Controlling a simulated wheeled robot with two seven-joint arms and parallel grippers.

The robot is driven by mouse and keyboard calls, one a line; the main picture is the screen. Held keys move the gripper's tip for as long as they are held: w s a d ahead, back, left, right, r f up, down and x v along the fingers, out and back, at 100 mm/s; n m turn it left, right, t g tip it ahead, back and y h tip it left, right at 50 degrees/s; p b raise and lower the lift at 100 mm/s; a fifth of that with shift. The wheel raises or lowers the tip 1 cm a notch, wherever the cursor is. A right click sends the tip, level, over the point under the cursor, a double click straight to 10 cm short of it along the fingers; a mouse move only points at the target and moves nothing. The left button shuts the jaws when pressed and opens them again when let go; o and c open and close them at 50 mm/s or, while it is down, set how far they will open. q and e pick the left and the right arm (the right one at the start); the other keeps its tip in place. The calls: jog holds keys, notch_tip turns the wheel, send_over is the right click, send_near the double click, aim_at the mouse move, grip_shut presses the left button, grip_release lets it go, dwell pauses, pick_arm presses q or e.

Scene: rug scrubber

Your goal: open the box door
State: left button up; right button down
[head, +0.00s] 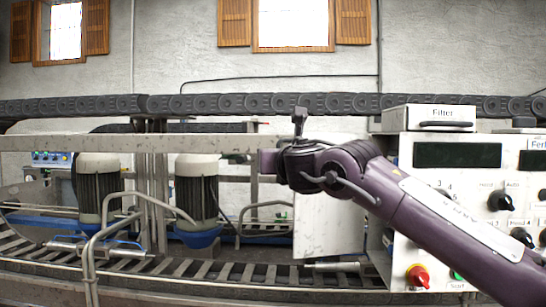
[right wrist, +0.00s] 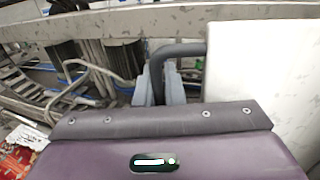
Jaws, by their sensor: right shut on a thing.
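The box door is a plain white panel (head: 325,225) left of the white control box (head: 399,215) in the head view. It stands out to the left of the box, partly hidden behind my right arm. In the right wrist view the white door (right wrist: 262,85) fills the right side, and a dark curved handle (right wrist: 183,49) reaches from its left edge. My right gripper (right wrist: 172,88) is shut on this handle. In the head view my wrist hides the fingers and the handle. My left gripper is in neither view.
The control box carries a red knob (head: 418,276), black dials and a "Filter" case (head: 430,117) on top. A metal rail (head: 200,143) runs across behind my wrist. Motors (head: 196,190), bent pipes and a slatted conveyor (head: 190,272) fill the left.

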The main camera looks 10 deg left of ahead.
jog(key=shift+w+d, duration=0.25)
jog(key=shift+d, duration=0.2)
jog(key=c, duration=1.8)
grip_release()
jog(key=b+v, duration=0.5)
jog(key=v, duration=0.3)
jog(key=shift+a, duration=0.15)
jog(key=shift+c, duration=0.5)
